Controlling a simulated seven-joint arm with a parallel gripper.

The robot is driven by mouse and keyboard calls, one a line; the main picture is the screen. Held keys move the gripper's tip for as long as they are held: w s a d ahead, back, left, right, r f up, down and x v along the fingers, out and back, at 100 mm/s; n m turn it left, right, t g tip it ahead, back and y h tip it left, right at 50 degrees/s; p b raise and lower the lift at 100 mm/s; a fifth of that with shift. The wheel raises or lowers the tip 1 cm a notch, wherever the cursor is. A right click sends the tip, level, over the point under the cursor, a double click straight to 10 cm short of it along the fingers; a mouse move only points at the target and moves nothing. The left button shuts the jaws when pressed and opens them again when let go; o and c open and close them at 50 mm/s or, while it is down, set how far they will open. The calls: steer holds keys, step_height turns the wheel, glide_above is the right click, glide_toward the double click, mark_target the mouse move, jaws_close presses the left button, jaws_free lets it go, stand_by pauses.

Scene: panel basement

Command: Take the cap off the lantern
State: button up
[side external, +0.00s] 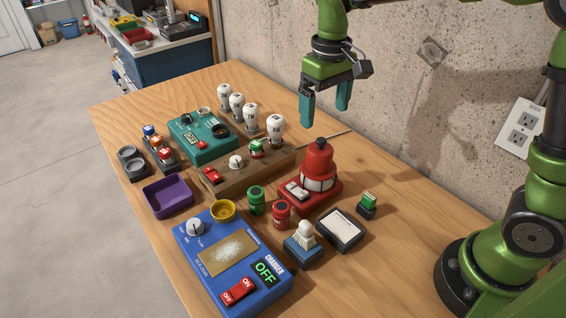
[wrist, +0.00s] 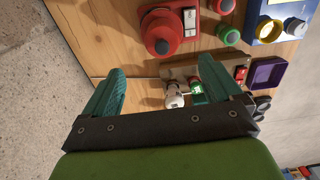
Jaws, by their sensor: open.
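The red lantern (side external: 316,177) stands upright on the table with a domed red top, the cap (side external: 319,155), and a pale band below it. A red base carries a light switch at its front. In the wrist view the lantern's cap (wrist: 160,33) shows from above at the top of the picture. My gripper (side external: 325,112) is open and empty, pointing down. It hangs in the air above and behind the lantern, near the wall, apart from it. In the wrist view its teal fingers (wrist: 158,82) are spread wide with nothing between them close up.
A blue charger box (side external: 232,262) reading OFF, a purple tray (side external: 167,196), green and red cylinders and a teal box (side external: 203,136) crowd the table left of the lantern. Several white bulbs (side external: 275,128) stand in a wooden block. The concrete wall (side external: 400,110) is close behind my gripper.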

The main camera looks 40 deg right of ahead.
mark_target(321, 140)
steer(key=f, duration=1)
steer(key=shift+s+a+f, duration=0.1)
steer(key=shift+a, duration=0.1)
steer(key=c, duration=1.1)
